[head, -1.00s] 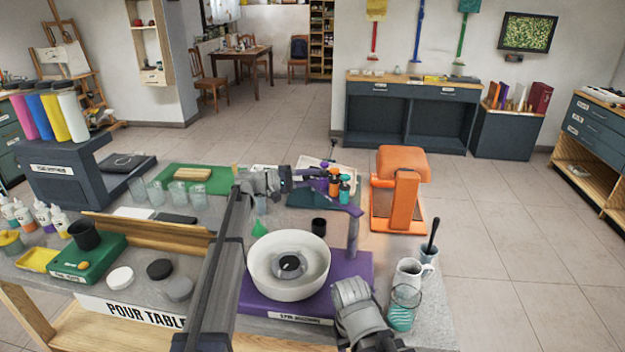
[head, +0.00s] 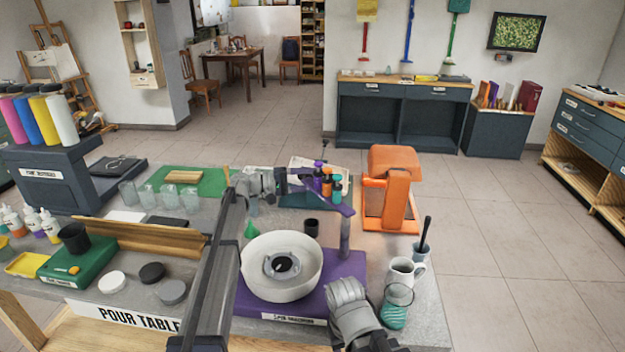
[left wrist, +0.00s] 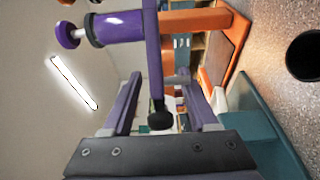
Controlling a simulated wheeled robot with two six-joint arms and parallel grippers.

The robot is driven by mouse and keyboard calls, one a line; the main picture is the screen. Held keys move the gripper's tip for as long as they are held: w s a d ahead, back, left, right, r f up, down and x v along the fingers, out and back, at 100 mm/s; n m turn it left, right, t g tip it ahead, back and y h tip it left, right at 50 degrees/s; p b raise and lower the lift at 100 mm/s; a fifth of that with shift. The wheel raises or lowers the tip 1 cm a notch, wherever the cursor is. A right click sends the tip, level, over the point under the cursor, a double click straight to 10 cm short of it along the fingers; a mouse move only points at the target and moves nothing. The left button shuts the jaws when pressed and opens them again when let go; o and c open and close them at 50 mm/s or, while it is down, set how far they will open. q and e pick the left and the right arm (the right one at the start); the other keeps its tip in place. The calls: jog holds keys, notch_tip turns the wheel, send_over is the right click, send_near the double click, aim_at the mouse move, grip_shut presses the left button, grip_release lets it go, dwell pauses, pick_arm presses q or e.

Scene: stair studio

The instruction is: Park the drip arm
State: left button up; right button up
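The purple drip arm (head: 325,199) reaches left from its post (head: 345,238) at the back right of the purple spin machine (head: 350,268), above the table. A white round basin (head: 280,289) with a dark centre sits on the machine, left of the post. My left gripper (head: 298,180) is at the far left end of the drip arm. In the left wrist view its two fingers (left wrist: 160,100) stand apart, with the purple bar (left wrist: 152,45) and a black knob (left wrist: 160,120) between them. I cannot tell whether they touch. My right gripper does not show, only part of that arm.
An orange press (head: 390,190) is behind the post on the right.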

pick_arm(q)
jog(key=shift+w, duration=0.1)
jog(key=shift+a, duration=0.2)
jog(key=v, duration=0.7)
jog(key=shift+a, duration=0.25)
